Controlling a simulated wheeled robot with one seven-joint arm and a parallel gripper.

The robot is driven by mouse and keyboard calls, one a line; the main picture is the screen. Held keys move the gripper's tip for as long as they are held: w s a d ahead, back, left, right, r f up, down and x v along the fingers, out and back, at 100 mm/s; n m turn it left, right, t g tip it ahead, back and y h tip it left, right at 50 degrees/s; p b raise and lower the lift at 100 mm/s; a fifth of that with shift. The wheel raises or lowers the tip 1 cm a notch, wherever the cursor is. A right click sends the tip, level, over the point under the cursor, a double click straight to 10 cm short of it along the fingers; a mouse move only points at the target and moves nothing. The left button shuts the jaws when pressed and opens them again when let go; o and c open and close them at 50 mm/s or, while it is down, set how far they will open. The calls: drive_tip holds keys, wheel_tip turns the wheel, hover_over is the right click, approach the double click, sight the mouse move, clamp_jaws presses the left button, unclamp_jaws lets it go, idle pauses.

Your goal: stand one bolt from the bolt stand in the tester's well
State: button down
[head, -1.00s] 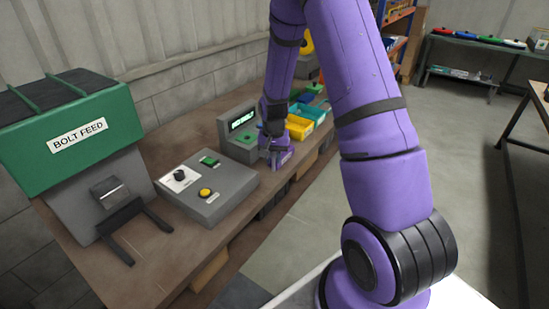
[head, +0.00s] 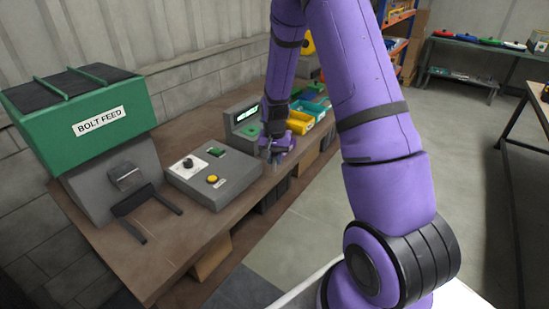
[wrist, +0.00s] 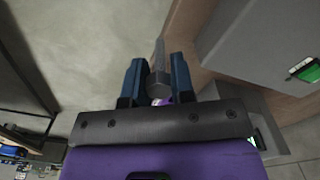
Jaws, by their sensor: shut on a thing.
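My gripper (head: 275,160) is past the far right corner of the control box, near the bench's front edge. In the wrist view its two blue fingers (wrist: 158,78) are shut on a grey bolt (wrist: 159,62). The bolt's hex head is between the fingers and its shank points out beyond them. The tester (head: 242,122), a grey unit with a lit green display, stands on the bench just behind my gripper. Its well is not visible, as my wrist covers part of it. I cannot make out the bolt stand in either view.
The green bolt feed (head: 75,125) is at far left. Yellow (head: 300,124) and teal bins lie beyond the tester. Floor (head: 300,215) right of the bench is clear.

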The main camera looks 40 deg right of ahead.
drive_tip(key=shift+r, duration=0.1)
wheel_tip(320, 180, up, 14)
idle(1.0)
drive_tip(key=shift+r, duration=0.1)
